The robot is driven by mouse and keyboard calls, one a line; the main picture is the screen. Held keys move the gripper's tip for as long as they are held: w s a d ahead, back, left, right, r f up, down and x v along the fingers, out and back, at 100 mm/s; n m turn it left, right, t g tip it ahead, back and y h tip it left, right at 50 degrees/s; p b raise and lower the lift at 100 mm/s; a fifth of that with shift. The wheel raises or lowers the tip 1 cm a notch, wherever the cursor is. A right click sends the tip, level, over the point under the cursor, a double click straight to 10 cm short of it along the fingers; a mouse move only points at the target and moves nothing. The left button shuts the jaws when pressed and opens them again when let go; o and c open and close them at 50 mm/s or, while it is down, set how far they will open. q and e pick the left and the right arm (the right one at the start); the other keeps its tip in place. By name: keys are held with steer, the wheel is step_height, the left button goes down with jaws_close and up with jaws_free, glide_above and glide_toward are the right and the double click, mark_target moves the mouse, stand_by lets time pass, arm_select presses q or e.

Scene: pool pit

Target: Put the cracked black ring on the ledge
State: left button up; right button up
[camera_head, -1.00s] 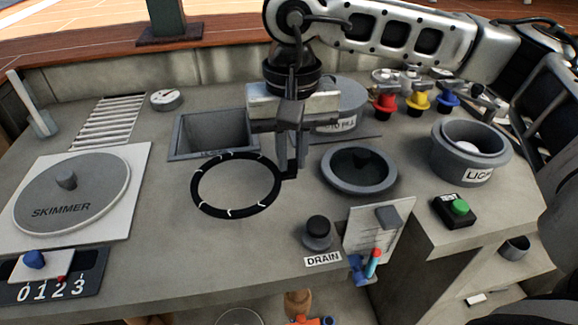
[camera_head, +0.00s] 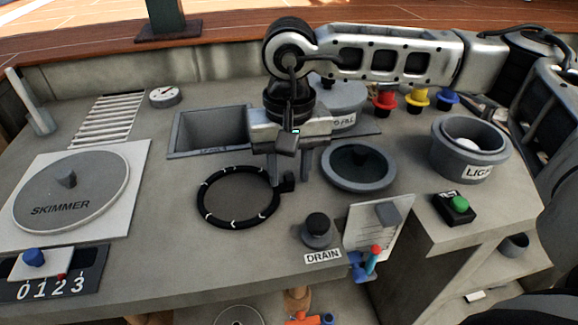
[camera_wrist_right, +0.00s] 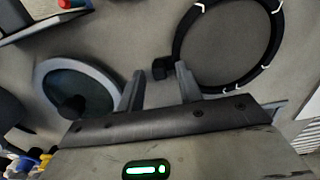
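The black ring (camera_head: 238,227) with white crack marks lies flat on the grey concrete ledge (camera_head: 160,262), between the square bin and the drain knob. Its small black tab (camera_head: 287,183) points right. My right gripper (camera_head: 290,178) is above the tab, fingers apart and empty. In the right wrist view, the ring (camera_wrist_right: 273,45) is at upper right, and its tab (camera_wrist_right: 162,68) lies just beyond the gap between the open fingers of my right gripper (camera_wrist_right: 160,80). My left gripper is not in view.
The square bin (camera_head: 175,135) is behind the ring. A round grey-rimmed lid (camera_head: 358,183) is to the right, and the DRAIN knob (camera_head: 317,228) to the front right. The skimmer lid (camera_head: 70,192) is at left, with bare ledge between it and the ring.

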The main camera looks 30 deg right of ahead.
steer(key=shift+r, duration=0.15)
steer(key=shift+r+p, duration=0.25)
steer(key=shift+p, duration=0.1)
step_height(320, 180, up, 12)
steer(key=shift+f, duration=0.2)
stand_by(0.4)
